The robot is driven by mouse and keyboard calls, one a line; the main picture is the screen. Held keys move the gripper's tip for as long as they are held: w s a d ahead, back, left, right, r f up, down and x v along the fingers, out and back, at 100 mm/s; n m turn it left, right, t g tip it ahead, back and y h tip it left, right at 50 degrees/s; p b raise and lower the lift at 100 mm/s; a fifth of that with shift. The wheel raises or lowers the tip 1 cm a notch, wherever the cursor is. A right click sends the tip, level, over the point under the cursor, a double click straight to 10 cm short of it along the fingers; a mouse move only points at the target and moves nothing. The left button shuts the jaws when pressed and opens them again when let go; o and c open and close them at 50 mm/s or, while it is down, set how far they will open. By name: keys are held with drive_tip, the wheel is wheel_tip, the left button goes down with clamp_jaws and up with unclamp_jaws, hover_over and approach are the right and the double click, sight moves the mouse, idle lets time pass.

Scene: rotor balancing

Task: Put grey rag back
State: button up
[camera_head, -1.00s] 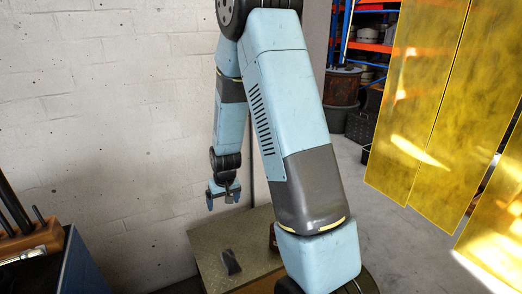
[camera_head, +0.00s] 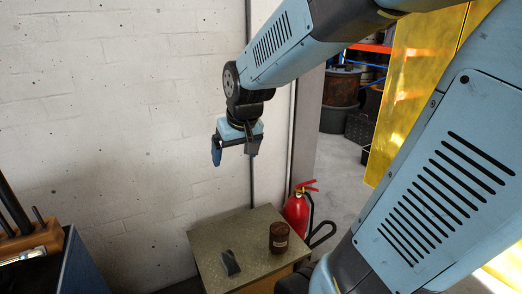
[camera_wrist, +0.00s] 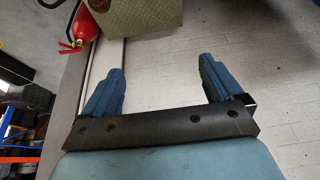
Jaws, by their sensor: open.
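A small dark grey, folded-looking piece (camera_head: 229,262) stands on the speckled top of a low table or cabinet (camera_head: 207,245) in the head view. It may be the grey rag, but I cannot tell for sure. My gripper (camera_head: 235,156) is well above the table, in front of the white wall, with its fingers apart. The wrist view shows the two blue fingers (camera_wrist: 160,70) spread with nothing between them. The grey piece does not show in the wrist view, where only part of the speckled top (camera_wrist: 145,16) is seen.
A dark brown jar (camera_head: 279,238) stands on the table right of the grey piece. A red fire extinguisher (camera_head: 298,212) is beside the table. A blue-sided bench with a wooden rack (camera_head: 35,243) is at the left. Yellow translucent curtains (camera_head: 412,85) hang at the right.

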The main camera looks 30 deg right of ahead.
drive_tip(key=s+r+t, duration=0.1)
drive_tip(key=s+r, duration=0.5)
drive_tip(key=s, duration=0.6)
drive_tip(key=shift+s+d, duration=0.15)
drive_tip(key=shift+d, duration=0.25)
drive_tip(key=shift+c, duration=0.3)
